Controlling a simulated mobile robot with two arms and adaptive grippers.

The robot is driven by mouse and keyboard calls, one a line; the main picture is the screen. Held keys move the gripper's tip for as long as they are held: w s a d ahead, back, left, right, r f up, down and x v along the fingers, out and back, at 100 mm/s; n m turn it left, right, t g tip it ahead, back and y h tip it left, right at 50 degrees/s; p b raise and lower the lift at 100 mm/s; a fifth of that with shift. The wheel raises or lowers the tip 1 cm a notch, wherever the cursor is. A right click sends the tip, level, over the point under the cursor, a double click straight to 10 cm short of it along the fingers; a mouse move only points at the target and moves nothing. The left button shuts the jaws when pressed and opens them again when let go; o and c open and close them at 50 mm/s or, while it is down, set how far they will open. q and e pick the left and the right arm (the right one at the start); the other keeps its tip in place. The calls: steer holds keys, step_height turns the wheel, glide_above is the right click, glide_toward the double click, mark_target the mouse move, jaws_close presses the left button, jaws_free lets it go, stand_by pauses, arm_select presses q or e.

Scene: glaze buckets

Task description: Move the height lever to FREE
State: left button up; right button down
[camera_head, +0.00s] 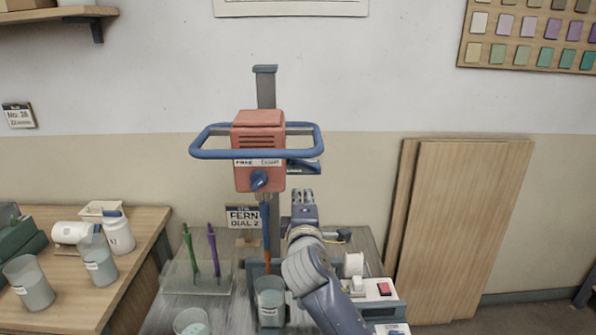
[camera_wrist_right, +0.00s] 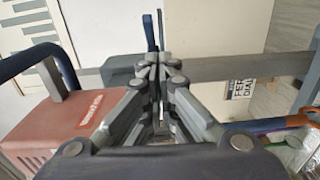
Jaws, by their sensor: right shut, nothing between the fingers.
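The mixer's red head (camera_head: 258,150) sits on a grey column (camera_head: 266,88) with a blue loop handle around it. A dark blue bar (camera_head: 304,166), apparently the height lever, sticks out to the right of the head. In the wrist view a blue bar (camera_wrist_right: 150,32) stands just beyond my fingertips. I cannot tell its setting or whether the fingers touch it. My right gripper (camera_head: 303,193) points up below the bar in the head view. Its fingers (camera_wrist_right: 156,72) are shut and empty. Small lettering on the head is blurred. My left gripper is out of view.
A blue shaft (camera_head: 265,225) hangs from the head into a clear bucket (camera_head: 270,300). A green and a purple stick stand in a rack (camera_head: 180,278) to the left. A box with a red switch (camera_head: 384,289) is at right. The wooden table (camera_head: 70,300) holds jars.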

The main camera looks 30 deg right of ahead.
steer(key=shift+d+r, duration=0.1)
steer(key=shift+r, duration=0.55)
steer(key=p, duration=0.2)
glide_toward(302, 165)
steer(key=x, duration=0.3)
steer(key=shift+p+x, duration=0.4)
steer(key=shift+x, duration=0.4)
